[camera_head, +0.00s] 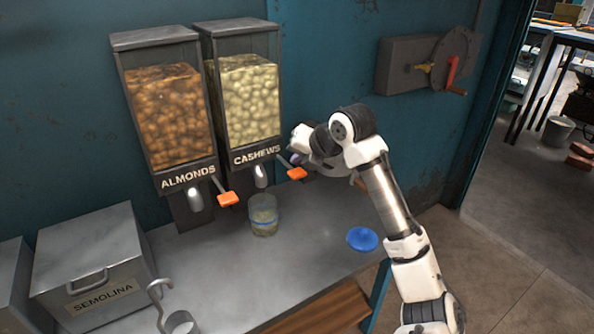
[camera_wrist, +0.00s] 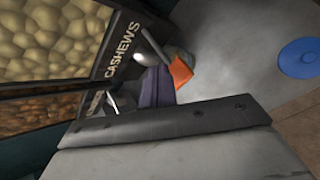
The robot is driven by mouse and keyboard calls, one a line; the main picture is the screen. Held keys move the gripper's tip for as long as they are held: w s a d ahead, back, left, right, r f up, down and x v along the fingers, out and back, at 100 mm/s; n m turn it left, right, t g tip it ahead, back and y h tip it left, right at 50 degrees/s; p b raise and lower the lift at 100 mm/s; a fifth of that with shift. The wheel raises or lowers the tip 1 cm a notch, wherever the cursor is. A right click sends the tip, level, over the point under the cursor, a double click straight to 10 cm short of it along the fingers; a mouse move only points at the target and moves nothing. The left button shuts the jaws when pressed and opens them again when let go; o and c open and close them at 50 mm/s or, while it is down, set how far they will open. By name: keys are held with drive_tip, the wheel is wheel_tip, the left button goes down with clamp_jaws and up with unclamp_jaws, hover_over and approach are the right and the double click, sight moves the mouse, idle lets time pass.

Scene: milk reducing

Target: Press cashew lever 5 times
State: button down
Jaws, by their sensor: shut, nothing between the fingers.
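The cashew dispenser (camera_head: 250,100) hangs on the teal wall, filled with pale nuts and labelled CASHEWS. Its lever has an orange paddle (camera_head: 297,173), which also shows in the wrist view (camera_wrist: 181,70). My gripper (camera_head: 296,159) is shut and empty, close to the paddle, just above it in the head view. In the wrist view its purple-grey fingers (camera_wrist: 156,88) lie beside the paddle; I cannot tell whether they touch it. A clear jar (camera_head: 264,222) with a blue band stands on the counter below the cashew spout (camera_head: 261,177). Pale contents show inside it.
The almond dispenser (camera_head: 172,115), with its own orange lever (camera_head: 228,198), is directly left. A blue lid (camera_head: 362,239) lies on the counter (camera_head: 312,233) near its right edge. A semolina box (camera_head: 92,265) stands at left. A wall box with a crank (camera_head: 425,62) is at right.

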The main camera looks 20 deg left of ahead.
drive_tip(key=shift+r+p, duration=1.5)
drive_tip(key=shift+r, duration=0.9)
drive_tip(key=shift+f, duration=0.1)
drive_tip(key=shift+a, duration=0.1)
idle(0.5)
